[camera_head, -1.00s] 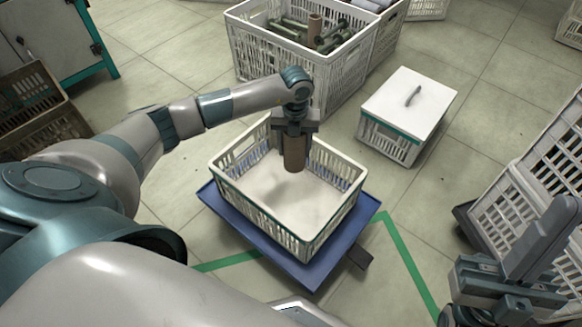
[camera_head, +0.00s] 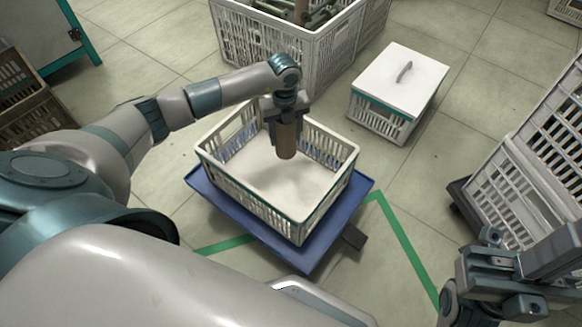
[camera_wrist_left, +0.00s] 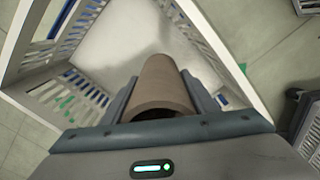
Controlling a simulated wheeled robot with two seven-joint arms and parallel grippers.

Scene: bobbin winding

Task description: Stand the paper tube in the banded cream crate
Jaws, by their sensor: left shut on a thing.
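The brown paper tube (camera_head: 286,142) hangs upright in my left gripper (camera_head: 284,122), which is shut on it. The tube also shows between the fingers in the left wrist view (camera_wrist_left: 162,88). The cream crate with a green band (camera_head: 240,193) stands on a blue tray below, and its pale floor looks empty. The tube is over the crate's back part; I cannot tell whether its lower end is below the rim or touches the floor. My right gripper (camera_head: 505,265) is at the lower right, away from the crate; whether its fingers are open is unclear.
The blue tray (camera_head: 325,232) lies on the tiled floor by green tape. A large crate (camera_head: 262,48) with tubes stands behind, a lidded white crate (camera_head: 402,82) back right. A tilted crate (camera_head: 520,185) is at the right, a brown crate (camera_head: 35,110) at the left.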

